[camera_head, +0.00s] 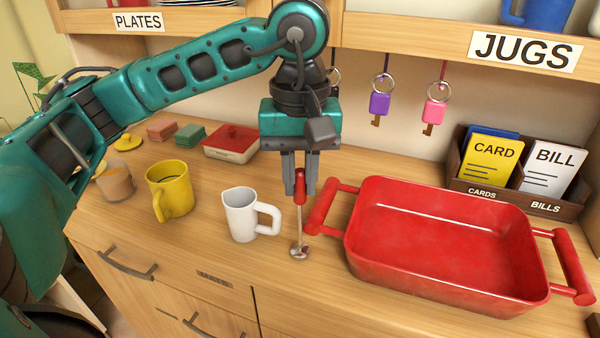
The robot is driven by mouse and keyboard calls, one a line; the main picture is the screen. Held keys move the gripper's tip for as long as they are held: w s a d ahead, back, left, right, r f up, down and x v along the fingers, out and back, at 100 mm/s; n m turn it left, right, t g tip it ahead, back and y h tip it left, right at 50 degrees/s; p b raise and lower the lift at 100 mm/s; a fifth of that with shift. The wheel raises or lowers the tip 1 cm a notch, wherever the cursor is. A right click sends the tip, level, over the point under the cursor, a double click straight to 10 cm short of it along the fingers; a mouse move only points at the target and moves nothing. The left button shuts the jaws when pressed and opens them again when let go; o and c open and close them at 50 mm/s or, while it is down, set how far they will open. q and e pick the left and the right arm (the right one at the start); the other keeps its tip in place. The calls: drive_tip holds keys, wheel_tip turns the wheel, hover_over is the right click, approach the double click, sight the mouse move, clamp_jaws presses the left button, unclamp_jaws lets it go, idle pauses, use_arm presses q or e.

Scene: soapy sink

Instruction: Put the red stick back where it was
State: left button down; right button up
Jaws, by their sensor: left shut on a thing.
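A red-handled stick (300,188) with a thin metal shaft and a round metal end hangs upright from my left gripper (300,178). The gripper is shut on its red handle and points straight down. The metal end is at or just above the wooden counter; I cannot tell if it touches. The stick is between a white mug (240,217) on its left and a red baking dish (440,240) on its right, close to the dish's left handle. My right gripper is not in view.
A yellow mug (170,188), a tan cup (115,182), sponges (189,135) and a red-topped box (231,143) stand to the left. Card holders (515,200) stand behind the dish. Keys (380,102) hang from the shelf above. Bare counter (200,245) lies in front of the mugs.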

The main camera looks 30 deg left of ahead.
use_arm(q)
drive_tip(key=shift+f+b, duration=0.25)
drive_tip(key=shift+b, duration=0.05)
drive_tip(key=c, duration=1)
unclamp_jaws()
drive_tip(key=shift+r, duration=0.1)
drive_tip(key=shift+c, duration=0.2)
drive_tip(key=shift+r+p, duration=0.4)
drive_tip(key=shift+p, duration=0.05)
wheel_tip(320, 180, up, 10)
drive_tip(key=p, duration=0.2)
drive_tip(key=shift+p, duration=0.3)
drive_tip(key=shift+r, duration=0.8)
